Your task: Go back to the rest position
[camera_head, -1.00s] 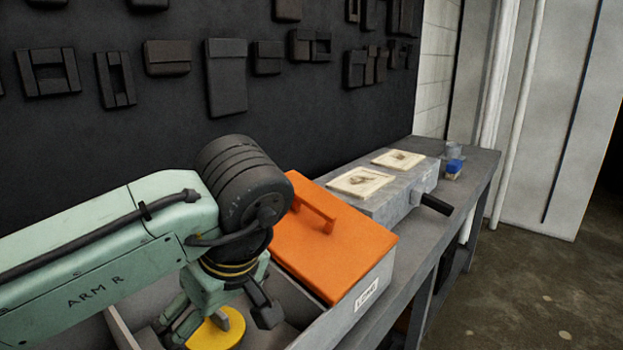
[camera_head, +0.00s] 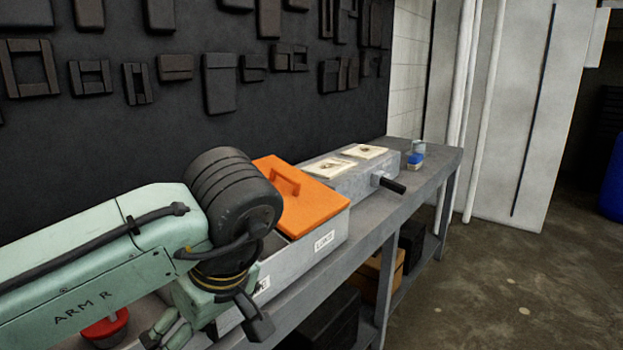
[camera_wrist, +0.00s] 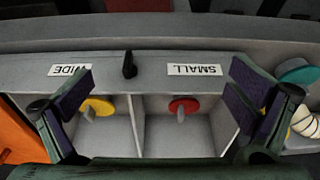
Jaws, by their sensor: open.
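My gripper (camera_head: 208,328) is at the end of my green arm, low at the left of the head view, over the bench-top bin. In the wrist view my gripper (camera_wrist: 160,95) has its two fingers spread wide with nothing between them. Below lies the divided grey bin (camera_wrist: 105,68), with labels WIDE and SMALL upside down. A yellow disc with a knob (camera_wrist: 100,105) lies in the WIDE compartment. A red one (camera_wrist: 185,105) lies in the SMALL compartment. A red round piece (camera_head: 105,328) also shows left of my gripper in the head view.
An orange lid (camera_head: 298,208) covers a bin section beside my arm. Papers (camera_head: 330,168), a black handle (camera_head: 390,185) and a blue object (camera_head: 414,161) are farther along the bench (camera_head: 440,160). A teal round piece (camera_wrist: 298,72) lies right in the wrist view. The floor at right is open.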

